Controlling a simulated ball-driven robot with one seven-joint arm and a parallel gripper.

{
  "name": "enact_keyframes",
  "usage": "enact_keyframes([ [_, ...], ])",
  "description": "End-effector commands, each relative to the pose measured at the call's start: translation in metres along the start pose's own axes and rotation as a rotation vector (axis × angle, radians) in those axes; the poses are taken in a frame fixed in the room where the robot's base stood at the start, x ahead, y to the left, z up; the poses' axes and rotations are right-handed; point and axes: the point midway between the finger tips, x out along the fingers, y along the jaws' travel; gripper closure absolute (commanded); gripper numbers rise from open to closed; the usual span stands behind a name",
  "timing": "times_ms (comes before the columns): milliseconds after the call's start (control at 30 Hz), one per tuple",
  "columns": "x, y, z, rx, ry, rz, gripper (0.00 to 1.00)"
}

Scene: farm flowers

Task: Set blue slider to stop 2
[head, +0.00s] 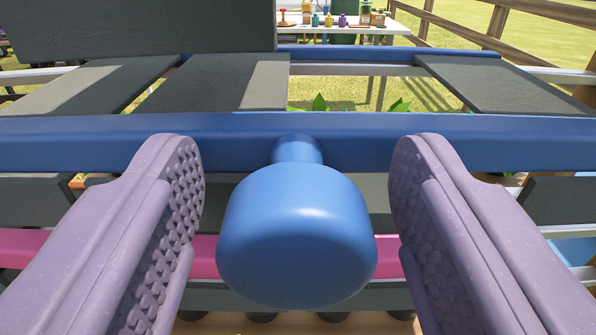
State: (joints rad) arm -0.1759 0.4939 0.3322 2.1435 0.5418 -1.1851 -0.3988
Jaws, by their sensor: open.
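A blue round knob (296,238) is close in front of the camera, on a short stem from a long blue bar (470,140) that runs across the view. The knob hangs in front of and a little below the bar. My gripper (297,155) is open, with one purple ridged finger on each side of the knob. A gap shows between the knob and each finger, so neither finger touches it. No stop marks or numbers show, so I cannot tell which stop the slider is at.
Dark flat panels (213,82) lie behind the blue bar, with an opening showing green leaves (318,103). A pink bar (207,257) runs below, behind the knob. A white table (350,27) with small coloured items and a wooden fence (460,25) stand far behind.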

Motion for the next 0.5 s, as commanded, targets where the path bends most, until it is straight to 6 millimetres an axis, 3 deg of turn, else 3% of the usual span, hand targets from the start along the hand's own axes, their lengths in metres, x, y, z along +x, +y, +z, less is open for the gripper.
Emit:
enact_keyframes([
  [33,-0.0001,0.0000,-0.0001,0.000,0.000,0.000,0.38],
  [67,-0.0001,0.0000,-0.0002,0.000,0.000,0.000,0.45],
  [300,-0.0003,0.0001,-0.0002,0.000,0.000,0.000,1.00],
  [500,-0.0001,-0.0055,0.0001,0.001,0.001,-0.001,1.00],
])
